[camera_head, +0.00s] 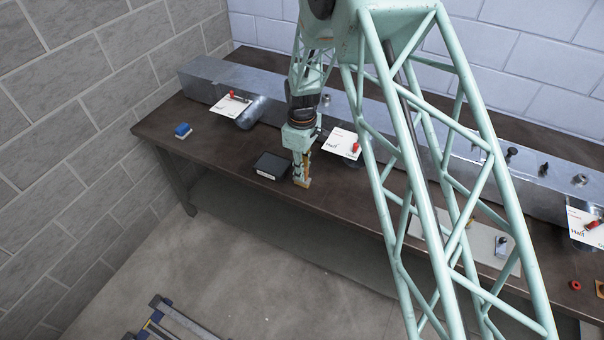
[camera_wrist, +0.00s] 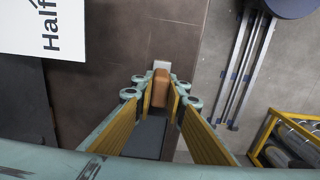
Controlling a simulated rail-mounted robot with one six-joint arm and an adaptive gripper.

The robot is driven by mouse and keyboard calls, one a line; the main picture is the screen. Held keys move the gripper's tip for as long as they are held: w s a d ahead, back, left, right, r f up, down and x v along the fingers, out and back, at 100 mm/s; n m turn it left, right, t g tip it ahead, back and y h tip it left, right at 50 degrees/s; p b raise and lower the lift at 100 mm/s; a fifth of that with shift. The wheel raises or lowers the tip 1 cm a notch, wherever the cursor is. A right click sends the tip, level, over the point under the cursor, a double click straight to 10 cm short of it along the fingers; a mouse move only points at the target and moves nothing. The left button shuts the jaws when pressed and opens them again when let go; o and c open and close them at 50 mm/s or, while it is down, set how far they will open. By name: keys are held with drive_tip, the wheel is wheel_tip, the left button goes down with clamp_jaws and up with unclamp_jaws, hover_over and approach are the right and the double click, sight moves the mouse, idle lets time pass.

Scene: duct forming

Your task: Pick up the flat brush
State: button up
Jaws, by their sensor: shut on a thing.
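My gripper (camera_head: 301,180) points down at the front edge of the dark workbench, just right of a black box. In the wrist view my gripper (camera_wrist: 161,98) has its yellow-padded fingers closed on the flat brush (camera_wrist: 161,89). The brush shows there as an orange-brown block with a pale grey end beyond the fingertips. A dark strip lies between the fingers nearer the camera; I cannot tell if it belongs to the brush. In the head view the brush is mostly hidden by the fingers, and I cannot tell whether it touches the bench.
The black box (camera_head: 272,166) stands close left of my gripper. A long metal duct (camera_head: 221,84) runs along the bench (camera_head: 160,124), with white cards (camera_head: 342,141) on it.

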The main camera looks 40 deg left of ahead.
drive_tip(key=shift+r, duration=1.4)
drive_tip(key=shift+s+d, duration=0.3)
drive_tip(key=shift+d, duration=0.45)
drive_tip(key=s+d+r+b, duration=0.1)
drive_tip(key=s+d, duration=0.4)
drive_tip(key=d, duration=0.8)
drive_tip(key=shift+s+d+r+b, duration=0.15)
drive_tip(key=shift+s+d+b, duration=0.05)
drive_tip(key=shift+b, duration=0.15)
drive_tip(key=shift+o, duration=0.9)
drive_tip(key=shift+c, duration=0.4)
drive_tip(key=shift+w, duration=0.1)
